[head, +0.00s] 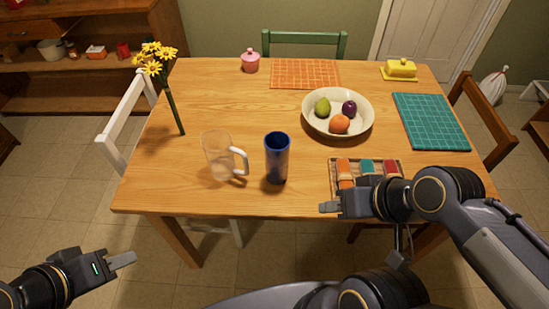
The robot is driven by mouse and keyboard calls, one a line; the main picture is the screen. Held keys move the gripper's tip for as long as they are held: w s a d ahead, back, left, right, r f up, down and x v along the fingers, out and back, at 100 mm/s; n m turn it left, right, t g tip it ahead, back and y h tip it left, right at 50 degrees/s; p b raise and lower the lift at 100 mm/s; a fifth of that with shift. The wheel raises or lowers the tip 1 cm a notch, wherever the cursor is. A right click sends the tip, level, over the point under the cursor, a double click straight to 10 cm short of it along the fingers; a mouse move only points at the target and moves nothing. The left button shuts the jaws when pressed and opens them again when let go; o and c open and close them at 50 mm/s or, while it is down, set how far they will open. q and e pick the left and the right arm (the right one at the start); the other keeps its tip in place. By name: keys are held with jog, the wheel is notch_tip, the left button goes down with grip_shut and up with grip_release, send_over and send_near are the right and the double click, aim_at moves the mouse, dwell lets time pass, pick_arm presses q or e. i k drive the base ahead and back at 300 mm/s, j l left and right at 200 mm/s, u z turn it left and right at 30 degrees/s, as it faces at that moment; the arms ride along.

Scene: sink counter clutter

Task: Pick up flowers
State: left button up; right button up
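The yellow flowers (157,57) have several blooms on a long green stem. The stem's lower end meets the wooden table near its left edge, and the blooms lean up and to the left in the picture. I see no vase around the stem. My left gripper (122,260) is at the lower left, off the table's front edge and well away from the flowers. My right gripper (328,207) is over the table's front edge, near the wrapped rolls. Both grippers are seen side-on, so their finger gaps do not show clearly. I see nothing held in either.
A clear mug (216,155) and a blue cup (277,160) stand at the table's front middle. A fruit bowl (312,122), an orange mat (304,72), a teal mat (430,120) and a tray of rolls (333,168) occupy the right side. A white chair (117,118) stands left.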

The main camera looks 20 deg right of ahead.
aim_at(152, 69)
jog(key=i+j+z, duration=0.4)
jog(key=j, duration=0.25)
jog(key=i+j+z, duration=0.2)
jog(key=j, duration=0.2)
